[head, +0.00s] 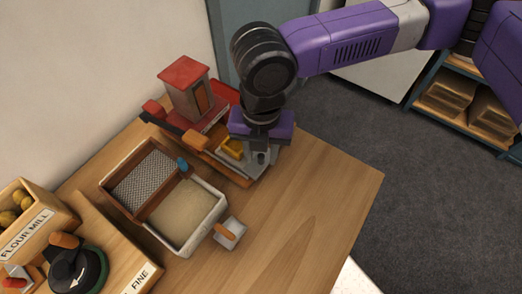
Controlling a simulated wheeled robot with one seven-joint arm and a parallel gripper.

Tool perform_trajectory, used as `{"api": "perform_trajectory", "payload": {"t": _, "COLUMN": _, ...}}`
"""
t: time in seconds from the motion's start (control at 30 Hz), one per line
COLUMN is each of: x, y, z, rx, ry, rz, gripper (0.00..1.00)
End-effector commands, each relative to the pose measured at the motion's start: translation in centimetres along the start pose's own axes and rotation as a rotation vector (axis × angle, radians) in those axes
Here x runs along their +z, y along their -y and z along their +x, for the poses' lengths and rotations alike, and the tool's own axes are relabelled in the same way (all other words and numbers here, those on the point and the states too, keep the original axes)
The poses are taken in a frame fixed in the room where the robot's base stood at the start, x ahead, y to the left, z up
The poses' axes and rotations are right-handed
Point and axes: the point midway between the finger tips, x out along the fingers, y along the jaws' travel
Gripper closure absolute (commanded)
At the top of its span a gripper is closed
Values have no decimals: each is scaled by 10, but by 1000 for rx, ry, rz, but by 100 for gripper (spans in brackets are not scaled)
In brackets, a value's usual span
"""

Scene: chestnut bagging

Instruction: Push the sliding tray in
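A red and grey machine (187,90) with a small red-roofed tower stands at the back of the wooden table. At its front right is a low grey tray-like part (249,171) with an orange edge and a yellow piece (232,147) on it. This looks like the sliding tray, sticking out from the machine; how far it is out is hard to tell. My gripper (261,157) points down over the right part of this tray, close to it or touching; I cannot tell which. My wrist hides the back of the tray, and the finger gap is not clear.
A wooden box (199,239) with a mesh half and a sand-coloured half sits in front of the machine. A small scoop (230,233) lies beside it. The flour mill (72,268) is at the lower left. The table's right side (320,190) is clear.

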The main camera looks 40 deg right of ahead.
Motion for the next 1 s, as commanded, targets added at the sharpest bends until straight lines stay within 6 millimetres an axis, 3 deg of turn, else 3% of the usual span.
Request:
{"api": "perform_trajectory", "payload": {"t": 0.17, "x": 0, "y": 0, "z": 0, "rx": 1, "ry": 0, "rz": 0, "gripper": 64}}
{"api": "perform_trajectory", "payload": {"t": 0.37, "x": 0, "y": 0, "z": 0, "rx": 1, "ry": 0, "rz": 0, "gripper": 99}}
{"api": "perform_trajectory", "payload": {"t": 1.0, "x": 0, "y": 0, "z": 0, "rx": 1, "ry": 0, "rz": 0, "gripper": 100}}
